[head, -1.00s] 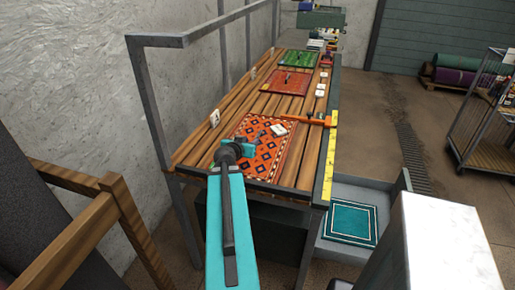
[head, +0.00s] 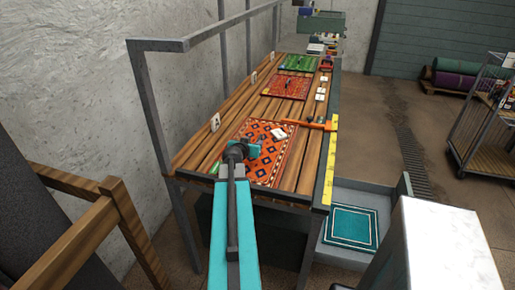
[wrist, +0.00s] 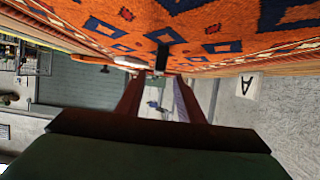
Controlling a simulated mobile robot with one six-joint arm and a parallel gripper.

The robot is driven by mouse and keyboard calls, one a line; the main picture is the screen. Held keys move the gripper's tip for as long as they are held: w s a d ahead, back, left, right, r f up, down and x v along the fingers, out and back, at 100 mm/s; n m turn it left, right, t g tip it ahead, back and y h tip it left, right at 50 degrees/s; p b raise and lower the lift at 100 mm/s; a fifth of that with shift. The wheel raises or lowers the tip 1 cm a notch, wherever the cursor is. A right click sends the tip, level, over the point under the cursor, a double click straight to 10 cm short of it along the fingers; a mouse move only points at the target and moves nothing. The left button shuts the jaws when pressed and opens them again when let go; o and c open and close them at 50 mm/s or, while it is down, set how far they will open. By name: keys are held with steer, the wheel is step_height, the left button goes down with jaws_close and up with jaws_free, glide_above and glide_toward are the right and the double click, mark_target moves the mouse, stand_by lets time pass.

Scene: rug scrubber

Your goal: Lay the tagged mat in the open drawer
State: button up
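An orange-red mat with dark blue diamonds (head: 270,172) lies flat on the near end of the wooden bench. A small white tag-like piece (head: 278,133) rests on its far part. In the wrist view the mat (wrist: 225,25) fills the top. My gripper (head: 257,149) is just above the mat in the head view and covers part of it. In the wrist view its two dark red fingers (wrist: 160,85) stand apart with nothing between them. Any contact with the mat is unclear. The open grey drawer (head: 385,205), at the bench's lower right, has a teal bordered mat (head: 350,227) lying in it.
A red mat (head: 298,88) and a green mat (head: 301,63) lie farther along the bench. An orange clamp-like bar (head: 312,125) and a yellow ruler (head: 329,165) are at its right edge. A metal frame (head: 145,90) rises at left. Floor right of the bench is open.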

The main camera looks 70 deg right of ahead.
mark_target(258, 140)
steer(key=shift+d, duration=0.1)
stand_by(0.3)
steer(key=shift+p+x, duration=0.9)
steer(key=shift+x, duration=0.25)
steer(key=shift+p+x, duration=0.55)
steer(key=shift+x, duration=0.85)
steer(key=shift+s+f, duration=0.1)
steer(key=shift+s, duration=0.05)
jaws_close()
